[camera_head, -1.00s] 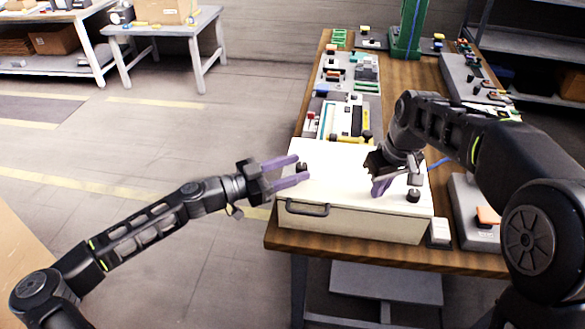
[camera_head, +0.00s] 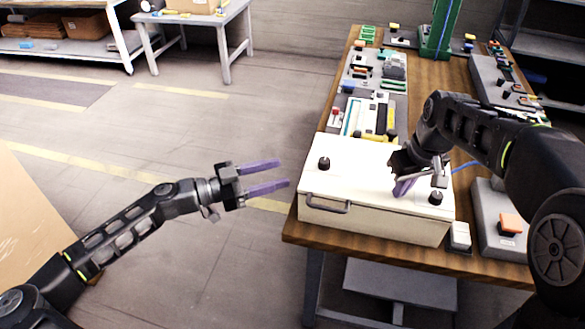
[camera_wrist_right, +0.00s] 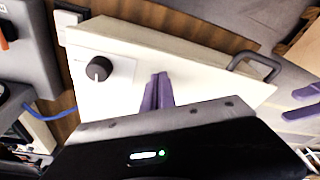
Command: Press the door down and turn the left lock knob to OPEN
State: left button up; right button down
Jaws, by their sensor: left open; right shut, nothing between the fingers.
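A cream box with a closed-looking flat top door (camera_head: 355,175) sits at the near end of the wooden table. The left lock knob (camera_head: 324,163) is black and stands on the door's left part. The right lock knob (camera_head: 436,198) is black; in the right wrist view it (camera_wrist_right: 97,70) shows a white pointer line. A handle (camera_head: 328,204) is on the box front. My left gripper (camera_head: 285,173) is open and empty, left of the box and apart from the knob. My right gripper (camera_head: 402,190) is shut and empty, its tips at the door's top; contact is hard to tell.
Panels with switches and parts (camera_head: 372,115) lie farther back on the table, near a green post (camera_head: 438,35). Open floor lies left of the table.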

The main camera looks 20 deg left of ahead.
jog(key=shift+f, duration=0.15)
pick_arm(q)
jog(key=shift+s+a, duration=0.35)
jog(key=shift+a, duration=0.1)
notch_tip(320, 180, up, 6)
jog(key=p, duration=0.5)
jog(key=shift+f+p, duration=0.2)
jog(key=shift+p, duration=0.15)
pick_arm(e)
notch_tip(320, 180, up, 7)
pick_arm(q)
jog(key=shift+f, duration=0.1)
